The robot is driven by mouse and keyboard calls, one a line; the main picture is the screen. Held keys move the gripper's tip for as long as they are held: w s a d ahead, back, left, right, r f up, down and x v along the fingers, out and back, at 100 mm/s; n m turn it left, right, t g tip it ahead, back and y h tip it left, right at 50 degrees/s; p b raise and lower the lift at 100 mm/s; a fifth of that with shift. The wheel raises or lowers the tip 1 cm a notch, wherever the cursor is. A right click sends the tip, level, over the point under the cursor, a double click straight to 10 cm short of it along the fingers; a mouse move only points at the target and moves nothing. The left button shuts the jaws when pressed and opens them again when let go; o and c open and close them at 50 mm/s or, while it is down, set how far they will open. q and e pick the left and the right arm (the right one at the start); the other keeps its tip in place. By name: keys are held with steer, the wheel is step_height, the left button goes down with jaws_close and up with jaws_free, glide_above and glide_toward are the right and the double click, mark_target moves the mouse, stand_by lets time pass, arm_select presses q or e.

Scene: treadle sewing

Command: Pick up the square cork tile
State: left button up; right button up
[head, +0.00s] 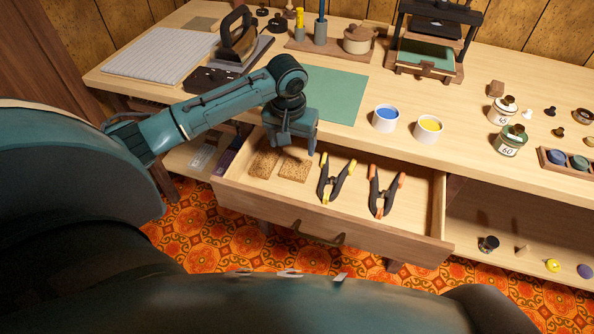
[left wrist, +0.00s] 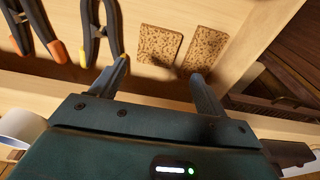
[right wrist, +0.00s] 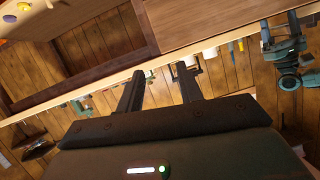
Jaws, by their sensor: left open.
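The square cork tile (head: 295,169) lies flat in the open drawer, between a longer cork tile (head: 264,163) and the clamps. In the left wrist view the square tile (left wrist: 158,45) is the squarer one, on the left, with the longer tile (left wrist: 205,49) to its right. My left gripper (head: 297,149) is open and empty, pointing down above the drawer near the square tile; it appears apart from it. In its wrist view the fingertips (left wrist: 158,70) stand either side of the square tile's near edge. My right gripper (right wrist: 161,73) is open and empty, away from the drawer.
Two spring clamps, one yellow-tipped (head: 336,180) and one orange-tipped (head: 385,190), lie right of the tiles. The drawer front (head: 320,222) and walls enclose them.

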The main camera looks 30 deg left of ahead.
mark_target(296, 167)
arm_select(q)
steer(key=f, duration=0.3)
steer(key=f+b, duration=0.1)
steer(key=f, duration=0.2)
steer(key=w+f+b, duration=0.1)
steer(key=f, duration=0.2)
steer(key=shift+w, duration=0.1)
steer(key=shift+r, duration=0.1)
steer(key=shift+c, duration=0.4)
steer(key=c, duration=0.7)
steer(key=shift+o, duration=0.2)
